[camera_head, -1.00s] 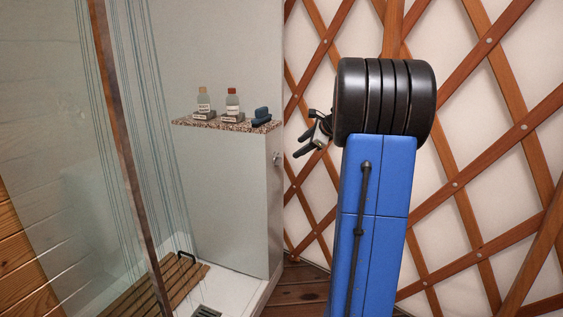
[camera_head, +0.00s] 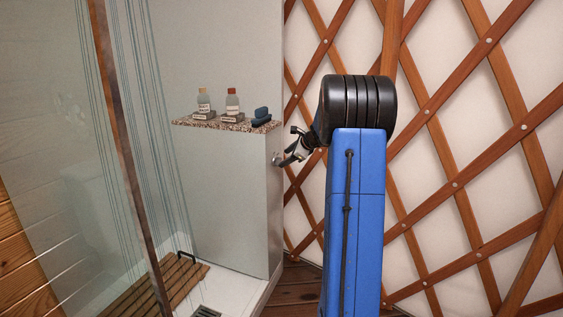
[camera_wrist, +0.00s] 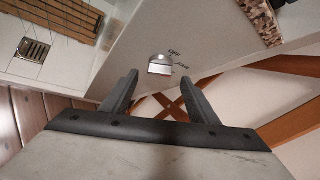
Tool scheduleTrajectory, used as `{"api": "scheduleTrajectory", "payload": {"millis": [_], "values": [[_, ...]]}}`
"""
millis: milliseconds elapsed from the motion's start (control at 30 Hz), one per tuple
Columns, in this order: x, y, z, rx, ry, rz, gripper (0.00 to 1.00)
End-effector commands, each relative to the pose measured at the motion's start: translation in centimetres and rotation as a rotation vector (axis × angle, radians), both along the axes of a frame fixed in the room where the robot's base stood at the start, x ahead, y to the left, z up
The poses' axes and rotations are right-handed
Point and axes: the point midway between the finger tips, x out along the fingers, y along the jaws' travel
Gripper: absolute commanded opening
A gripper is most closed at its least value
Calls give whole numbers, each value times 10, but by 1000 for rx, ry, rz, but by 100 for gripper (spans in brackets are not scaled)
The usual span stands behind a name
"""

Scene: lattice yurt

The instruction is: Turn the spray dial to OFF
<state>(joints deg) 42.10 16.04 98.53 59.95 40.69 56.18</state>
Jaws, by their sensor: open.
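The spray dial (camera_wrist: 160,65) is a small silvery knob on the end face of the pale shower wall in the wrist view. Dark lettering beside it includes what looks like OFF near its upper right; the other marking is too small to read surely. In the head view the dial (camera_head: 277,160) shows at the wall's right edge, partly hidden by my gripper. My gripper (camera_wrist: 160,92) is open and empty, its two dark fingers spread either side of the dial in the picture, seemingly short of it. It also shows in the head view (camera_head: 286,160) close to the wall edge.
A glass panel with a brown edge (camera_head: 121,150) stands left. A wooden slatted mat (camera_head: 160,285) and drain (camera_head: 206,312) lie below. Lattice wall (camera_head: 470,180) is right.

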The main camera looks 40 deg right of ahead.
Motion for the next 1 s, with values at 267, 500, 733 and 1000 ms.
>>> {"api": "scheduleTrajectory", "payload": {"millis": [267,500,733,1000], "values": [[28,2,-22,-1,1,2,54],[35,2,-27,-1,0,1,54],[34,2,-27,-1,0,1,47],[34,2,-27,-1,-1,0,15]]}}
